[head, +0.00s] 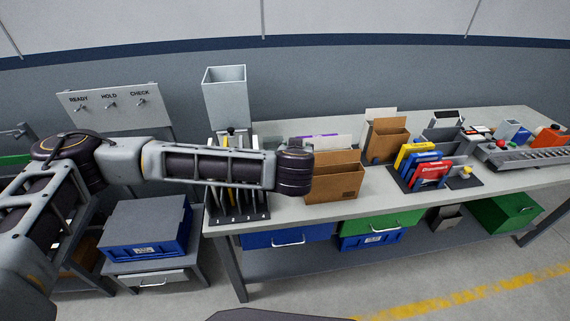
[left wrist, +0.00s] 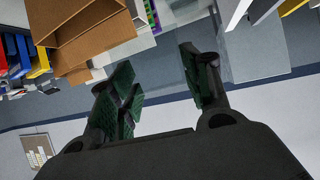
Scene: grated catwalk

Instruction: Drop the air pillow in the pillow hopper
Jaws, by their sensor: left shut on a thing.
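The pillow hopper, which looks to be the tall grey open-topped box (head: 226,100), stands at the back left of the bench. In the left wrist view a grey box (left wrist: 255,50), likely the same hopper, is just right of my fingers. My left gripper (left wrist: 157,68) has green-padded fingers, shut on the air pillow (left wrist: 162,82), which shows only as a faint clear patch between them. In the head view my left wrist hides the gripper and pillow; it is over the bench, right of the hopper. My right gripper is not in view.
Cardboard boxes (head: 335,184) stand right of my left wrist. A slotted rack (head: 240,212) is below my forearm. Coloured folders (head: 425,168) and a roller conveyor (head: 530,153) are farther right. A switch panel (head: 110,102) stands left. Blue and green drawers (head: 290,236) hang under the bench.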

